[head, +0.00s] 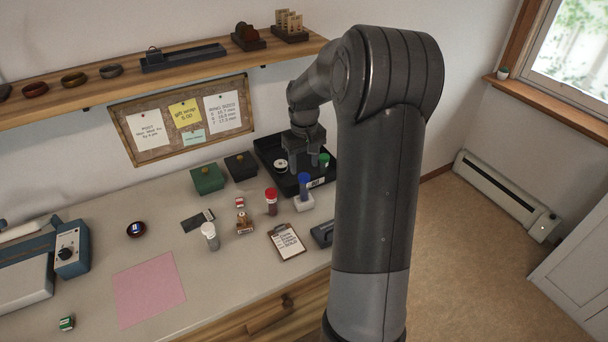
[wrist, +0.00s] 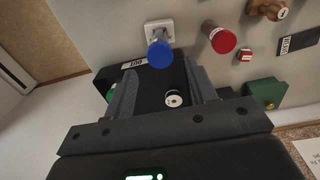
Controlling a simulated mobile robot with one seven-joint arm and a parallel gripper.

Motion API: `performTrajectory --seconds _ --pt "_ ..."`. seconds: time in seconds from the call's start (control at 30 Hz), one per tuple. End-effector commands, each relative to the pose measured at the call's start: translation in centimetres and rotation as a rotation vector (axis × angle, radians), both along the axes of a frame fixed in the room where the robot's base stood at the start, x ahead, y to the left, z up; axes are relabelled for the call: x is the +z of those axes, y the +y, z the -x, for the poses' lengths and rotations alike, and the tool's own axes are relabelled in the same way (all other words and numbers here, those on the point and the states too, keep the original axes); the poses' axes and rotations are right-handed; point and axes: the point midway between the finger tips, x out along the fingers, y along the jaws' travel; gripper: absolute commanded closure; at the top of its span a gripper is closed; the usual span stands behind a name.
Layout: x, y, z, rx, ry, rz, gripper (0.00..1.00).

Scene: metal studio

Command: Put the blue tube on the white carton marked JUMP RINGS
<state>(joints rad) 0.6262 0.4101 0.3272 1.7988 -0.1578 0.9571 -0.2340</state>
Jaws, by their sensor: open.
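The blue tube (head: 304,183) stands upright on a small white carton (head: 304,202) in front of the black tray. In the wrist view its blue cap (wrist: 160,54) shows just beyond the fingertips, with the white carton (wrist: 160,29) under it. I cannot read any marking on the carton. My gripper (head: 302,167) is open and empty, pointing down over the black tray (head: 268,150), behind the tube and apart from it. Its two fingers (wrist: 158,68) also show in the wrist view, spread apart.
A white-topped roll (head: 280,164) and a green-capped tube (head: 324,159) are in the tray. Green (head: 207,179) and black boxes sit behind. The pink sheet (head: 149,288) is clear.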

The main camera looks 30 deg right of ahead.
Motion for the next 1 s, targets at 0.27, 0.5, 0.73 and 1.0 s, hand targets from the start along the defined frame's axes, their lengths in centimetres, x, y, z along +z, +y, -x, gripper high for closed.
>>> performTrajectory --seconds 0.27,0.5,0.73,1.0 --pt "4.6 0.0 0.0 0.000 -0.001 0.001 0.48" --pt "7.0 1.6 0.9 0.006 -0.018 0.021 0.48" --pt "11.7 7.2 5.2 0.016 -0.096 0.086 0.48" --pt "15.6 12.9 12.3 0.012 -0.221 0.118 0.48"
